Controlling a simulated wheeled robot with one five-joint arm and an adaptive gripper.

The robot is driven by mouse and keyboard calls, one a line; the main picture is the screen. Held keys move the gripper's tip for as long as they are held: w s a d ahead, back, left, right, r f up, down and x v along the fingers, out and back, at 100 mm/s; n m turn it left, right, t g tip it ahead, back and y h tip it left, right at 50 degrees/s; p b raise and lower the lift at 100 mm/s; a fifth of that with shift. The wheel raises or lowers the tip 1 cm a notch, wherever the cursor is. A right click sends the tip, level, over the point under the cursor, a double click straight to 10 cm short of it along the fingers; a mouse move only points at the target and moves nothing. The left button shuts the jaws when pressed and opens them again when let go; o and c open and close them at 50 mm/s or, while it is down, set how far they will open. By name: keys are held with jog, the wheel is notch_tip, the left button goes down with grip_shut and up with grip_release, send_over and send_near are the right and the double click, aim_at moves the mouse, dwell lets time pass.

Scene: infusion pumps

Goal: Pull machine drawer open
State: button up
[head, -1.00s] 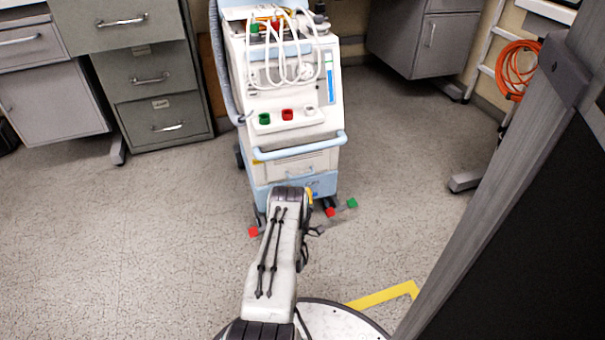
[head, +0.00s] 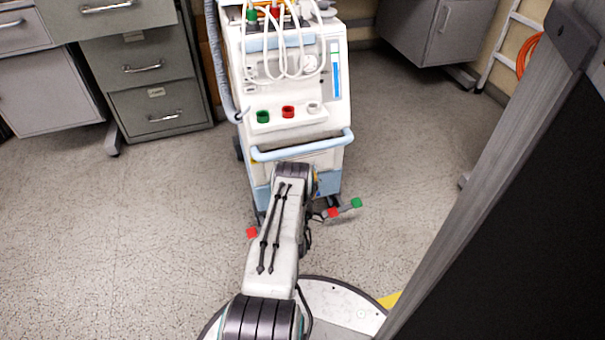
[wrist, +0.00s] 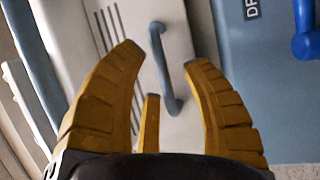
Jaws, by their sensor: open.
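The machine (head: 292,95) is a white and light blue unit on a base with red and green tips, ahead of me in the head view. Its drawer is mostly hidden there behind my arm. In the wrist view the white drawer front (wrist: 190,118) shows, with a grey-blue bar handle (wrist: 164,70). My gripper (wrist: 168,55) is open, its yellow fingers spread on either side of the handle in the picture. I cannot tell whether any finger touches it. The drawer looks closed.
A light blue push bar (head: 302,146) juts out above the drawer. Grey cabinets (head: 150,85) stand at the left and back right. A dark panel with a grey frame (head: 510,180) is close on my right. The floor at left is clear.

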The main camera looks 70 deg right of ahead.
dwell(0.3)
grip_shut()
dwell(0.3)
